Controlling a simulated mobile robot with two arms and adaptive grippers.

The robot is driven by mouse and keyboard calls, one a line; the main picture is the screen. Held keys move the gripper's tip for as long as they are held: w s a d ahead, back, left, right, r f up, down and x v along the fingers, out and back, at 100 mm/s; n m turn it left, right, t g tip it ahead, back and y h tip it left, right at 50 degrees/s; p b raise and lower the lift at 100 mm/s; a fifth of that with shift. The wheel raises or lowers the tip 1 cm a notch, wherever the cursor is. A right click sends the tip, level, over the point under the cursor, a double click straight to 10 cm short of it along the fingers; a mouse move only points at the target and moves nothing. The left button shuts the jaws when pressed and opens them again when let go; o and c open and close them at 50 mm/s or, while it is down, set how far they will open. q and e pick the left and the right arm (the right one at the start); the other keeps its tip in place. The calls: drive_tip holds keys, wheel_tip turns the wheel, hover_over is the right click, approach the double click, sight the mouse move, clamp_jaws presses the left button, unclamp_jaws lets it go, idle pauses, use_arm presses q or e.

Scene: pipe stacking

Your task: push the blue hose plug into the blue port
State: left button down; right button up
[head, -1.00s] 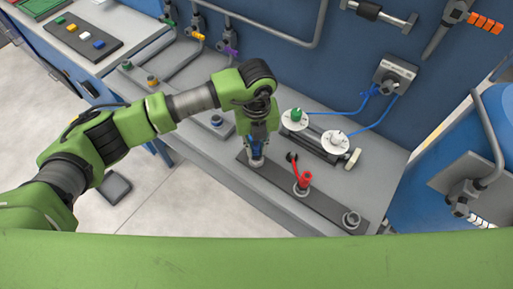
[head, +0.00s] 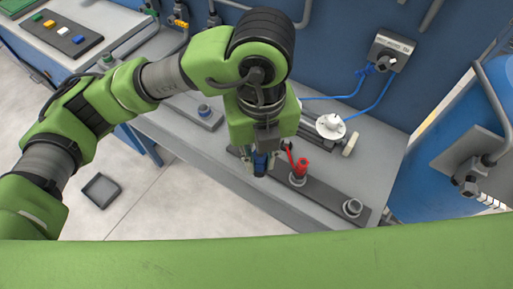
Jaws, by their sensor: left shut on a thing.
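My left gripper (head: 260,158) hangs pointing down over the front of the bench and is shut on the blue hose plug (head: 261,167). The plug shows only in part below the fingers. It looks raised above the left end of the dark strip. The blue port (head: 204,109) is on a grey block on the bench, left of the gripper and farther back; the plug is apart from it. My right gripper is not in view.
A red plug (head: 301,167) stands in the dark strip (head: 325,192), just right of the gripper. An empty ring socket (head: 352,207) is at the strip's right end. A white round disc (head: 330,126) stands behind, with blue hoses (head: 375,112) running to a wall box (head: 391,50).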

use_arm(q)
drive_tip(key=shift+r, duration=0.1)
drive_tip(key=shift+r+p, duration=2.45)
drive_tip(key=shift+r, duration=1.55)
